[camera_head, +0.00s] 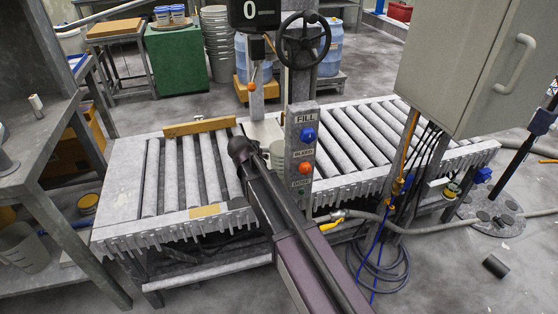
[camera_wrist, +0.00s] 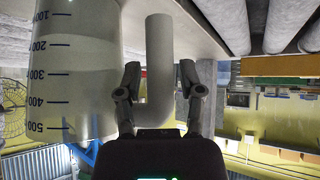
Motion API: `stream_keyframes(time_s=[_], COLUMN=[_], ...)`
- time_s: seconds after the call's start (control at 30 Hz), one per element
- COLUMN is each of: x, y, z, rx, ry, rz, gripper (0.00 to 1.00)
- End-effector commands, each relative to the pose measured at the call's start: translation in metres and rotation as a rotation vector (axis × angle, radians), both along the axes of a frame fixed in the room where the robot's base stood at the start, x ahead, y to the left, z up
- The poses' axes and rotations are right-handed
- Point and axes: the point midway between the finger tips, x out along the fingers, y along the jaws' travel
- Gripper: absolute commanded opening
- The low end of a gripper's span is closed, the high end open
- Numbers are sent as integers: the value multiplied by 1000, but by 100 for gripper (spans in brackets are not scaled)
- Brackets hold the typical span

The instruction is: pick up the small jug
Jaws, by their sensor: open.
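A translucent whitish jug with blue graduation marks (camera_wrist: 75,75) fills the left of the wrist view, which is upside down. Its pale, thick curved handle (camera_wrist: 160,60) stands between the two dark fingers of my gripper (camera_wrist: 160,78). The fingers are apart, with a visible gap on the right of the handle. The left finger is near the jug's wall; I cannot tell whether it touches. In the head view my arm covers the gripper's fingers, and a pale piece of what looks like the jug (camera_head: 277,154) shows between my arm and the control column.
The roller conveyor (camera_head: 115,208) lies around the jug, with a control column (camera_head: 299,150) and handwheel (camera_head: 303,40) close to my arm. A grey cabinet (camera_head: 450,60) hangs at the right. A graduated container (camera_head: 25,250) stands under the left bench. A hose crosses the right floor.

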Motion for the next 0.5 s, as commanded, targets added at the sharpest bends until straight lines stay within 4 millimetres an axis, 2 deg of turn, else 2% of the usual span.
stream_keyframes(time_s=[0.07, 0.23, 0.5], x=[0, 0, 0], y=[0, 0, -1], z=[0, 0, 0], rx=[0, 0, -1], ry=[0, 0, 0], rz=[0, 0, -1], gripper=[49, 2, 0])
